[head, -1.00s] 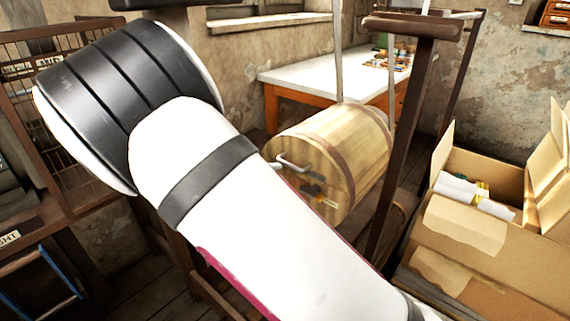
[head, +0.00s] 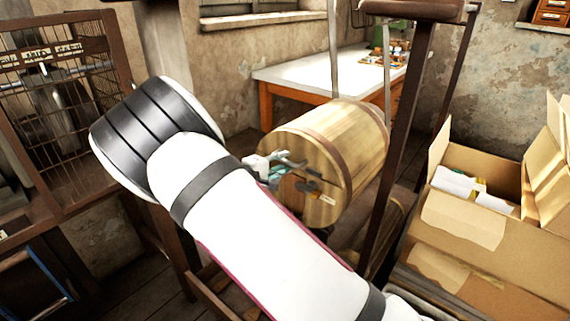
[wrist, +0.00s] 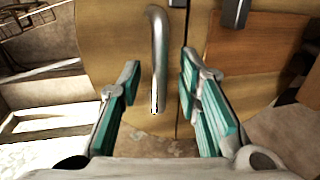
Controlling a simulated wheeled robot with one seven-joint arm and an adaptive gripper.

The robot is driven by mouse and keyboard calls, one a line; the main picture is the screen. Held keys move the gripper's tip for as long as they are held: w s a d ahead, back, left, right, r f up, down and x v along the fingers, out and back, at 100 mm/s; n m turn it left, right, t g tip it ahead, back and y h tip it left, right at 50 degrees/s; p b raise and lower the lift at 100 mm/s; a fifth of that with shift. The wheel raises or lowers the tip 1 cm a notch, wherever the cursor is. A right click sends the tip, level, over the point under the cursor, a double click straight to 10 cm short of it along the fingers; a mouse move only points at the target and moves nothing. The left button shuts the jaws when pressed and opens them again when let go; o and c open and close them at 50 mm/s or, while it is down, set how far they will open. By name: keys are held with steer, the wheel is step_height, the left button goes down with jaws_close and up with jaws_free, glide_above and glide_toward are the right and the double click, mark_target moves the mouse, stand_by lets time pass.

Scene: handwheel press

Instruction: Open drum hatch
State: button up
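A wooden drum (head: 335,150) with darker bands lies on its side in the frame, its round end facing me. My gripper (head: 280,165) is at the left part of that end, partly hidden by my arm. In the wrist view, a bent metal handle (wrist: 157,60) stands out from the wooden face. My gripper (wrist: 159,72) is open, with one green-padded finger on each side of the handle. Neither finger visibly touches it. A dark seam (wrist: 185,100) runs beside the handle. In the head view, the handle is hard to tell apart from the gripper.
A dark post (head: 405,130) stands right of the drum. An open cardboard box (head: 520,245) is at the right. A white-topped table (head: 300,72) is behind the drum. A wire cage (head: 60,110) stands at the left.

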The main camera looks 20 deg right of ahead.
steer(key=shift+x, duration=1.05)
jaws_close()
steer(key=shift+r, duration=0.1)
